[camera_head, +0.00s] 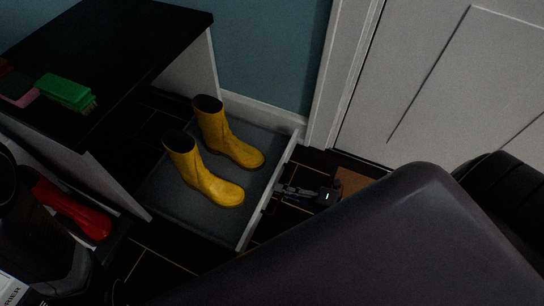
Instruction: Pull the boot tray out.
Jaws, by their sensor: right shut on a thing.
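The grey boot tray (172,205) is a shallow drawer with a pale front panel, standing out from under the dark-topped bench (120,50). Two yellow rubber boots stand upright in it, one nearer (203,180) and one farther back (225,137). My right gripper (281,190) is at the outer side of the tray's front panel, near its middle, and is shut on the tray front. The exact grip is small and dark. Dark parts of my left arm show at the left edge, but its fingers do not.
A green brush (66,92) and a pink item (18,90) lie on the bench top. A white door (455,85) and a brown mat (350,183) are at the right. Dark tiled floor shows in front of the tray.

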